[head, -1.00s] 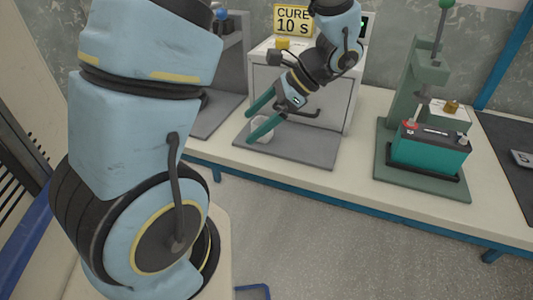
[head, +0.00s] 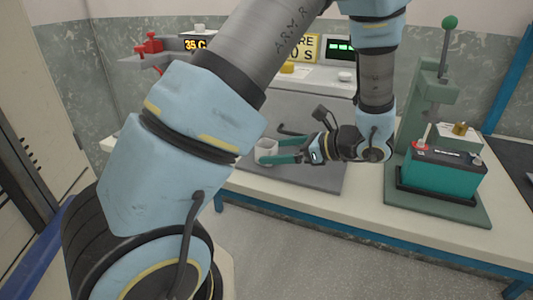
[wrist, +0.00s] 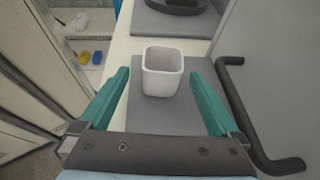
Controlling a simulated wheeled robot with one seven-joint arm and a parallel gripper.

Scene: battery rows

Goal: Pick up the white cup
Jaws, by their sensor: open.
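The white cup (head: 265,151) stands upright on a grey mat (head: 318,178) in front of the box-shaped oven on the bench. In the wrist view the cup (wrist: 163,72) is squarish and empty inside, between and just beyond the tips of my fingers. My gripper (head: 277,151) reaches in level from the right, its green fingers spread at the cup. In the wrist view my gripper (wrist: 160,80) is open, with a finger on each side and gaps to the cup. Whether a finger touches it cannot be told from the head view.
The oven (head: 285,105) with its dark handle (wrist: 250,120) stands close beside my gripper. A green press (head: 425,120) holding a teal battery (head: 440,175) stands to the right. A red vice (head: 150,47) is at the back left.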

